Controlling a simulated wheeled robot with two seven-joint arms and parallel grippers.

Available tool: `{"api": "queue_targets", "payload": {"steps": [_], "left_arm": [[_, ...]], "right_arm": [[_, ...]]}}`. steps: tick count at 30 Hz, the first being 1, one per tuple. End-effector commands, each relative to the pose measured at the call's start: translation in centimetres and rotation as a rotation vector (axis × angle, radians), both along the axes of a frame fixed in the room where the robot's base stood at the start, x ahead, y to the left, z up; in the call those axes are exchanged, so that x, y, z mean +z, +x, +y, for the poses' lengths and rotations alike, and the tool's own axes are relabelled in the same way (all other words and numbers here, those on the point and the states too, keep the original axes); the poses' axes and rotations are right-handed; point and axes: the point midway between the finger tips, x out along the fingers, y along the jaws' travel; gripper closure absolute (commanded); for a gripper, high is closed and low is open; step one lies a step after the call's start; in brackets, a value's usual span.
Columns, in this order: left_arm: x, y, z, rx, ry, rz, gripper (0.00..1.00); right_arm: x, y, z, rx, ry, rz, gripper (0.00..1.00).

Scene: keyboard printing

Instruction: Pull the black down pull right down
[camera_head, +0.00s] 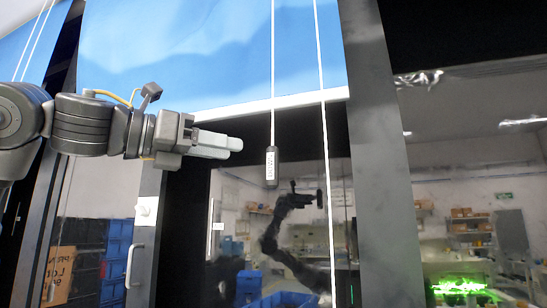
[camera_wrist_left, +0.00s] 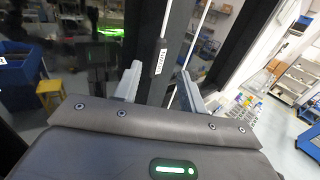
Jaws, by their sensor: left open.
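The black pull (camera_head: 271,167) is a small dark block with a white label, hanging upright at the end of a white cord below the blue blind. My left gripper (camera_head: 240,145) reaches in from the left, with its grey fingers pointing at the pull. The fingertips end a little to the left of the pull, with a gap between. In the left wrist view, the pull (camera_wrist_left: 160,57) shows between and beyond the two spread fingertips of my gripper (camera_wrist_left: 160,70). The gripper is open and empty. My right gripper is not in view.
The blue blind (camera_head: 200,50) covers the upper window, and a second white cord (camera_head: 324,120) hangs right of the pull. Dark glass behind reflects a dark arm. A dark frame post (camera_head: 380,150) stands to the right. A white door handle (camera_head: 133,265) is lower left.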

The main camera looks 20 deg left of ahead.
Motion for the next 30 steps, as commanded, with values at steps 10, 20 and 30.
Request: {"api": "queue_targets", "payload": {"steps": [10, 20, 30], "left_arm": [[0.4, 4.5, -4.3, -0.004, 0.001, 0.006, 0.59], [0.2, 7.3, -6.9, -0.003, -0.002, 0.003, 0.59], [0.0, 7.6, -7.1, -0.002, -0.002, 0.002, 0.59]], "right_arm": [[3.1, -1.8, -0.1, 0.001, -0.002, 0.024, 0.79], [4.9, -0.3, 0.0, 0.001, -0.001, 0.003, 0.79], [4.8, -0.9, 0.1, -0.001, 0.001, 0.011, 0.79]]}}
